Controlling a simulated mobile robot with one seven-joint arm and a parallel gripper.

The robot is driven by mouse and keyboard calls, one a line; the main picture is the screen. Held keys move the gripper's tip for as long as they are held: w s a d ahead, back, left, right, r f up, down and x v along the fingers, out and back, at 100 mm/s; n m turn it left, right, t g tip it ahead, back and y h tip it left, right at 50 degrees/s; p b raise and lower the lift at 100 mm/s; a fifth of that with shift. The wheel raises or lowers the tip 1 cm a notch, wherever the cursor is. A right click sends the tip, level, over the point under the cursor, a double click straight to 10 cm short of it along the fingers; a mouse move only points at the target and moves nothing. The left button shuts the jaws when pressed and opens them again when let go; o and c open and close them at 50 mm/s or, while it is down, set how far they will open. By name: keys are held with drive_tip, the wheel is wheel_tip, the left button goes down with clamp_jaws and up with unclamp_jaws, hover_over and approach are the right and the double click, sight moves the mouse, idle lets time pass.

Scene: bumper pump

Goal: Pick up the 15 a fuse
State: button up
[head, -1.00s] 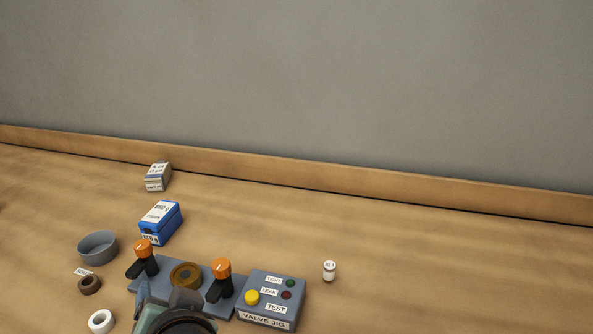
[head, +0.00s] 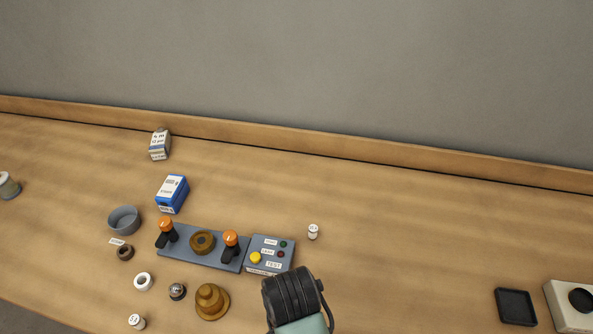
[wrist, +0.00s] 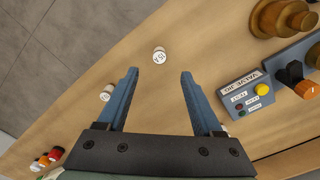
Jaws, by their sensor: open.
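A small white cylinder (wrist: 159,55) with a dark label that seems to read 15 A, which I take as the 15 A fuse, stands on the bench in the wrist view. It is just beyond my gripper's fingertips, between their lines. My gripper (wrist: 160,73) is open, with nothing between its blue-grey fingers. In the head view the fingers are hidden behind my arm, and I cannot make out this fuse there. A second white cylinder (wrist: 107,93) is beside the left finger. A third (wrist: 225,128) is partly hidden by the right finger.
The valve jig (head: 200,247) with orange knobs and its test box (head: 270,252) stand left of my arm. A brass stepped part (head: 211,301) is in front. A black tray (head: 515,307) lies at right. A white cylinder (head: 313,231) stands behind the box. The bench between is clear.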

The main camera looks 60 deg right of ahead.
wheel_tip(320, 180, down, 7)
drive_tip(key=shift+f, duration=0.15)
drive_tip(key=shift+s+d+f+p, duration=0.1)
drive_tip(key=shift+f+p, duration=0.05)
drive_tip(key=shift+f, duration=0.7)
drive_tip(key=shift+s+d+f+p, duration=0.1)
drive_tip(key=shift+d+f+p, duration=0.1)
drive_tip(key=shift+f, duration=0.7)
drive_tip(key=shift+d+f+p, duration=0.1)
drive_tip(key=shift+f+p, duration=0.05)
drive_tip(key=shift+f, duration=0.7)
clamp_jaws()
